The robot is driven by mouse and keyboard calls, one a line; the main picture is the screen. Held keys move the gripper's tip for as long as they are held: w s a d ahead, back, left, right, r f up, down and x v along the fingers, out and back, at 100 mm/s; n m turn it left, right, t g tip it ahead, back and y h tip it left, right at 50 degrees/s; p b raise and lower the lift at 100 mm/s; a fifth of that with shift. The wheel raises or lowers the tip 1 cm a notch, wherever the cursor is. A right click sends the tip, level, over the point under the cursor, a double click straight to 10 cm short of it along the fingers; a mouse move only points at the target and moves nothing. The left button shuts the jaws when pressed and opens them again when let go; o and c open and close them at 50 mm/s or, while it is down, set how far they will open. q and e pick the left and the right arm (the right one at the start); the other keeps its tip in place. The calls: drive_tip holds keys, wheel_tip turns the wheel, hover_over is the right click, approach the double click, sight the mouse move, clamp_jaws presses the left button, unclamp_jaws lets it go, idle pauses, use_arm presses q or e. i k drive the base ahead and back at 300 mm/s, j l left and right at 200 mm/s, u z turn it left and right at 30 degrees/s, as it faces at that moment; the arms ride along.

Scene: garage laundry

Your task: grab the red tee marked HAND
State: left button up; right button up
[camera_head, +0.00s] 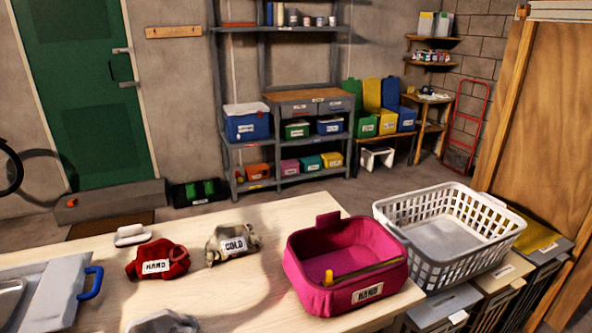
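The red tee (158,260) lies bunched on the light wooden table (225,285), with a white tag on it reading HAND. To its right, a camouflage-coloured cloth item (233,243) bears a tag reading COLD. Farther right on the table stands a magenta fabric bin (345,262), also tagged HAND, with a small yellow object inside. Neither of my grippers can be made out in the head view, and nothing touches the red tee.
A white slatted basket (450,235) stands right of the magenta bin. A grey piece with a blue handle (90,282) is at the left. A small white object (131,235) lies behind the tee. A grey shape (163,322), cut off at the bottom edge, is unclear.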

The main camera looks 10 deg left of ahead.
sight(162, 258)
drive_tip(key=u, duration=1.3)
